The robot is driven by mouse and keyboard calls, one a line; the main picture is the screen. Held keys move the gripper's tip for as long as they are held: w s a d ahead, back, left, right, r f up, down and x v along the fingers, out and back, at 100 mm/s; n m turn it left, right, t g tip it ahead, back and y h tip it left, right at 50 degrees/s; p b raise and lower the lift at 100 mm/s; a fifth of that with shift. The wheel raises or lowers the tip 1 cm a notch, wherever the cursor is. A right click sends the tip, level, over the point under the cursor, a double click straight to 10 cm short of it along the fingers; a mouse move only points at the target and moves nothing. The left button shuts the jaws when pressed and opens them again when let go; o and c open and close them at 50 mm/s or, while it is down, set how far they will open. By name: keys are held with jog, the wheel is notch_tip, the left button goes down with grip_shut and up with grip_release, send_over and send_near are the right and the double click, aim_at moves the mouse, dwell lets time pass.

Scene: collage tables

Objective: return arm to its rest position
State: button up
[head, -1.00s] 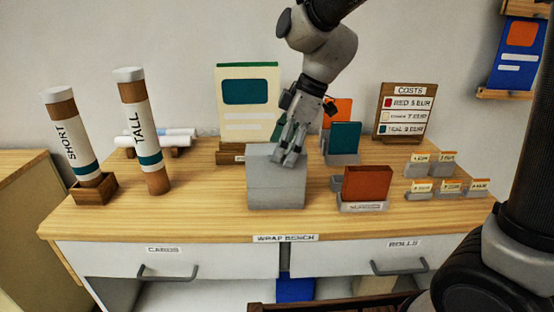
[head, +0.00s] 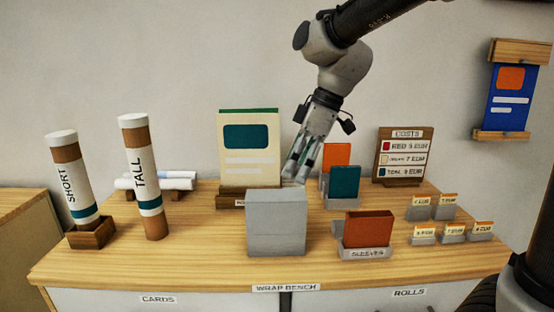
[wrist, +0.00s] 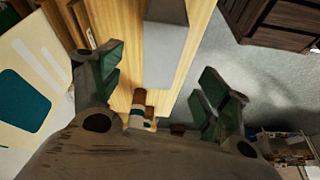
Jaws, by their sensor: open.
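My gripper (head: 300,168) hangs from my arm above the back of the wrap bench, beside the upper right edge of the grey block (head: 276,222) in the head view. Its fingers point down and slightly left. In the wrist view my gripper (wrist: 163,90) is open, with the green-padded fingers wide apart and nothing between them. The grey block also shows in the wrist view (wrist: 166,50), beyond the fingers. Whether the fingertips clear the block cannot be told from the head view alone.
The wrap bench (head: 200,262) carries a SHORT tube (head: 72,180) in a wooden holder, a TALL tube (head: 143,178), a cream card (head: 248,150), a rust sleeve (head: 369,229), a teal card (head: 344,182) and a COSTS board (head: 403,155). A blue poster (head: 512,98) hangs at right.

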jog(key=d+m, duration=0.1)
jog(key=s+d+f+m, duration=0.1)
jog(key=d+f+m+h, duration=0.1)
jog(key=shift+s+d+f+m, duration=0.1)
jog(key=shift+s+f+m, duration=0.2)
jog(key=shift+s, duration=0.1)
jog(key=s+d+m+t+h, duration=0.1)
jog(key=s+d+m, duration=0.3)
jog(key=d, duration=0.4)
jog(key=s+d+m+t+h, duration=0.1)
jog(key=s+d+m, duration=0.3)
jog(key=d, duration=0.4)
jog(key=s+d+r+m+t+h, duration=0.1)
jog(key=s+d+m+t, duration=0.1)
jog(key=s+d+m, duration=0.2)
jog(key=s+d, duration=0.2)
jog(key=d, duration=0.2)
jog(key=shift+s+d, duration=0.35)
jog(key=shift+d, duration=0.05)
jog(key=shift+r, duration=0.1)
